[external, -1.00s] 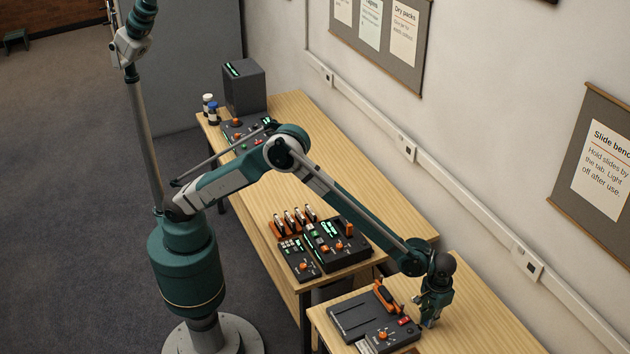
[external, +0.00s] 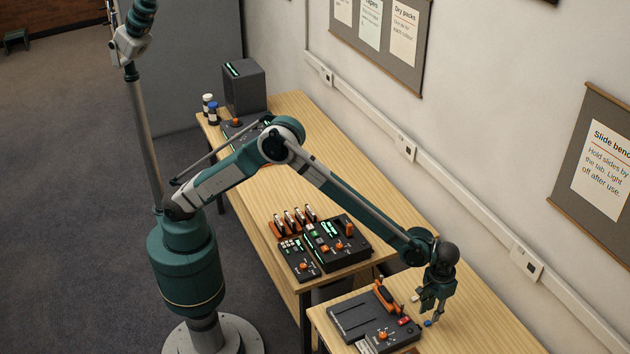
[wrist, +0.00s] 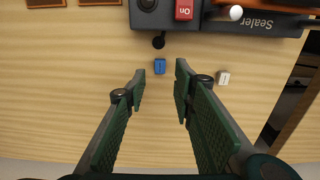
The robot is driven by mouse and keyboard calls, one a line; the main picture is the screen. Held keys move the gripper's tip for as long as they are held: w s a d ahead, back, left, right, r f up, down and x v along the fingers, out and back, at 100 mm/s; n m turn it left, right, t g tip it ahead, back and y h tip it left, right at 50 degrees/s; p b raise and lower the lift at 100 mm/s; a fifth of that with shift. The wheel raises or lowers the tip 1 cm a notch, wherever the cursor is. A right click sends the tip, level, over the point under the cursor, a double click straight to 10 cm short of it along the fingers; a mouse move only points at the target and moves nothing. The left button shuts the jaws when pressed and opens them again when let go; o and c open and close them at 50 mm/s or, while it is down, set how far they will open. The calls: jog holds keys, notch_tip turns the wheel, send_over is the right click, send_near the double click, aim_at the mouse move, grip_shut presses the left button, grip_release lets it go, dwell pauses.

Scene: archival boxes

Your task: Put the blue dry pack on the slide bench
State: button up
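The small blue dry pack (wrist: 160,66) lies on the near wooden bench (external: 480,310), beside a dark sealer. It also shows in the external view (external: 428,323), just below my gripper (external: 431,312). In the wrist view my gripper (wrist: 160,80) is open, its green fingers apart with nothing between them. The blue pack appears just beyond the fingertips, roughly centred between them. A "Slide bench" sign (external: 603,165) hangs on the wall at the right.
The sealer (external: 365,318) with orange handle and red switch stands left of my gripper. A small white block (wrist: 222,77) lies on the bench near the right finger. Another table (external: 350,160) holds control boxes, several upright tools and bottles. The near bench is clear toward the wall.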

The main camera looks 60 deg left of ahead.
aim_at(428, 321)
notch_tip(428, 321, up, 7)
jog(key=shift+r, duration=0.2)
dwell(0.3)
jog(key=shift+a, duration=0.15)
dwell(0.5)
